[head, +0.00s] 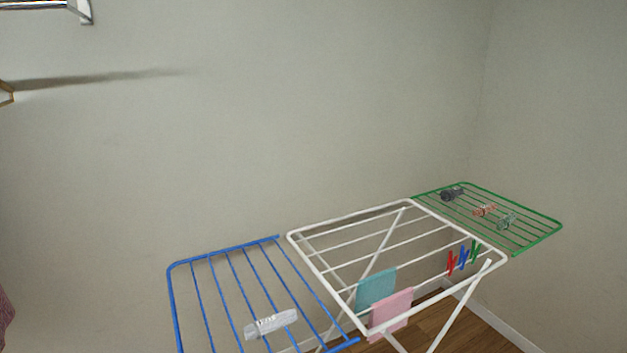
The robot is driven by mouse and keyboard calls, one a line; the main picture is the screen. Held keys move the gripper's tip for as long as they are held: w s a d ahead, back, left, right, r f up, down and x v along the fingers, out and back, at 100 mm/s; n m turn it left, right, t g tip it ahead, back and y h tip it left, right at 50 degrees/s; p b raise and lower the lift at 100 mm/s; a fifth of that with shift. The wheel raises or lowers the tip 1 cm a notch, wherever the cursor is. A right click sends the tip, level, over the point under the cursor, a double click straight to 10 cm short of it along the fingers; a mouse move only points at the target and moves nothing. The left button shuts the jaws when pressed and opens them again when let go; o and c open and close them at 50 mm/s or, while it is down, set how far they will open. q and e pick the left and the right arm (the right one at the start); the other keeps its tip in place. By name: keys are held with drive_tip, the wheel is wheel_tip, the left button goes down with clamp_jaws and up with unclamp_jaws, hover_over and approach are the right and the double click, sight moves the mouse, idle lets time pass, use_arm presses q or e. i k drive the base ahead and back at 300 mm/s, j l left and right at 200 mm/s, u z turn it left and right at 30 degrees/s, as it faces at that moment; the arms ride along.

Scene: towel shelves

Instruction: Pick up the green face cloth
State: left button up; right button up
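A teal-green cloth (376,288) hangs over a rail of the white middle section of a drying rack (349,211). It hangs just behind and left of a pink cloth (391,312), which covers part of its lower right edge. I cannot tell for sure that the teal-green cloth is the face cloth. Neither of my grippers shows in the head view.
The rack's blue wing (171,303) holds a white labelled item (271,324). Its green wing (545,214) holds several small items. Red, blue and green pegs (462,258) hang on the middle section. Walls stand behind and right.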

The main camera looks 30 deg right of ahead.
sight(506, 221)
drive_tip(key=z, duration=1.95)
drive_tip(key=i+u, duration=0.15)
drive_tip(key=i, duration=0.2)
drive_tip(key=i+l+u, duration=0.15)
drive_tip(key=i, duration=0.2)
